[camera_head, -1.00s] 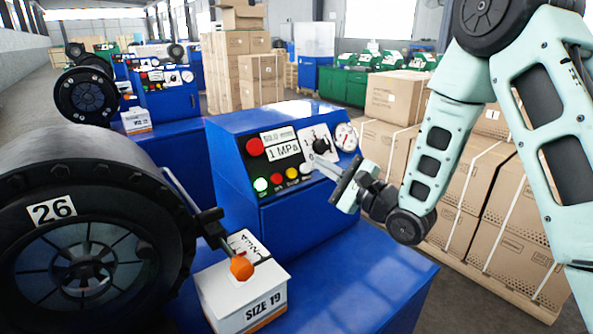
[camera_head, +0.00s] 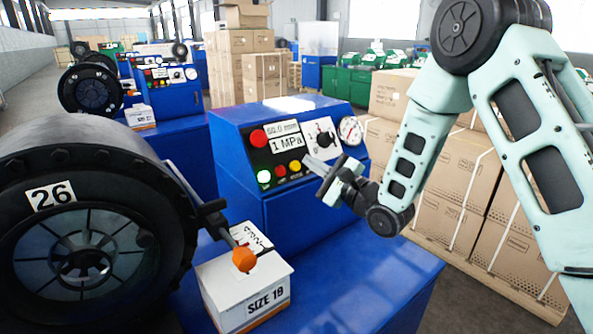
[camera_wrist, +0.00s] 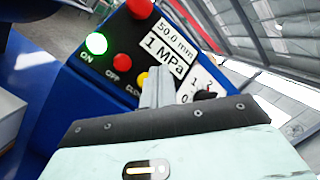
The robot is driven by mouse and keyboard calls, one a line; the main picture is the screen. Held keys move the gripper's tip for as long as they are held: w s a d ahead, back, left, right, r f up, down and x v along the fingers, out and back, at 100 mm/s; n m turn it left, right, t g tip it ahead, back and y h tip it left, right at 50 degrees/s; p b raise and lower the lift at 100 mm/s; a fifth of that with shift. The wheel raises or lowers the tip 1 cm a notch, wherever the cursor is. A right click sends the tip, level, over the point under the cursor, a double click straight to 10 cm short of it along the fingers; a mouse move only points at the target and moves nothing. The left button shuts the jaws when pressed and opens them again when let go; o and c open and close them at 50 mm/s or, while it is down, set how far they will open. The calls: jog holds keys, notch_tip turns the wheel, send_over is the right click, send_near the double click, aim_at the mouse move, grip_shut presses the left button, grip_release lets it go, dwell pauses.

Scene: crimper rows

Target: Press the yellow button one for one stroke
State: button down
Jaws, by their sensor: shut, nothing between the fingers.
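The yellow button (camera_head: 295,166) is on the sloped front of the blue control panel (camera_head: 232,150), right of the red OFF button (camera_head: 280,171) and the lit green ON button (camera_head: 264,177). My gripper (camera_head: 308,161) is shut and empty, its fingertips just right of the yellow button and very close to it. In the wrist view the yellow button (camera_wrist: 142,79) shows at the left edge of my gripper's fingers (camera_wrist: 158,76), which partly hide it and its label. I cannot tell whether they touch.
A large red button (camera_head: 258,138), a black knob (camera_head: 323,138) and a gauge (camera_head: 350,130) are on the same panel. A white SIZE 19 box (camera_head: 243,294) and the black crimper head marked 26 (camera_head: 50,195) stand left. Cartons (camera_head: 450,200) are stacked right.

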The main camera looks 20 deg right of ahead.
jog(key=shift+w+a+f+b, duration=0.2)
jog(key=shift+w+f, duration=0.15)
jog(key=shift+w, duration=0.15)
jog(key=shift+w+a+f+b, duration=0.2)
jog(key=shift+w+f, duration=0.1)
jog(key=shift+w, duration=0.15)
jog(key=shift+f, duration=0.1)
dwell(1.4)
jog(key=shift+w+a+f, duration=0.1)
jog(key=shift+w+f, duration=0.05)
jog(key=shift+w, duration=0.15)
jog(key=shift+w+a+f+b, duration=0.15)
jog(key=shift+w+f+b, duration=0.1)
jog(key=shift+w+b, duration=0.15)
dwell(0.7)
jog(key=shift+s, duration=0.1)
jog(key=shift+s+d+r+p, duration=0.3)
jog(key=shift+s+r, duration=0.2)
jog(key=shift+s, duration=0.15)
jog(key=s+r, duration=0.1)
jog(key=s+d+r+p, duration=0.1)
jog(key=s, duration=0.1)
jog(key=shift+s+d+r+p, duration=0.25)
jog(key=shift+s+r+p, duration=0.15)
